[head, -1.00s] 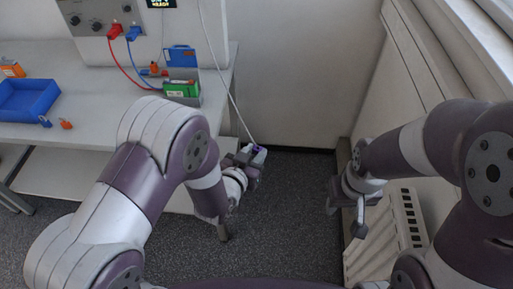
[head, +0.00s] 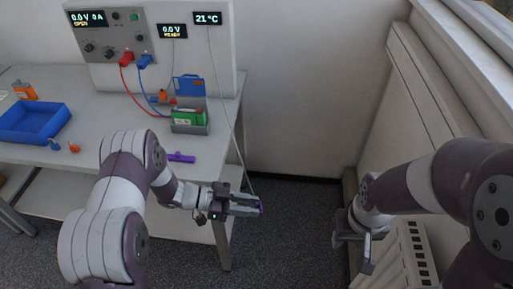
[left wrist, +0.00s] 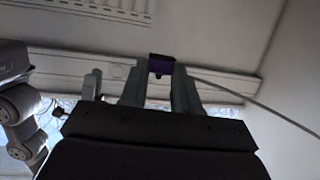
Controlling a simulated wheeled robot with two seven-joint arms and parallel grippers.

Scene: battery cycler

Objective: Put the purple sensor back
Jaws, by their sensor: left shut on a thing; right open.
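My left gripper (head: 250,206) is shut on the purple sensor (head: 260,208), just off the table's right front corner and over the floor. The sensor is a small purple block between the fingertips in the left wrist view (left wrist: 161,66), with a thin pale cable (head: 228,105) running up to the 21 °C display (head: 208,18). A purple holder-like piece (head: 181,157) lies near the table's front edge, left of the gripper. My right gripper (head: 354,248) is open and empty at the right, well away from the sensor.
On the table (head: 95,155) stand a green battery in a grey cradle (head: 190,122) with a blue lid, and a blue tray (head: 35,122). Red and blue leads run from the cycler (head: 110,38). A white radiator (head: 412,258) stands at the right wall.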

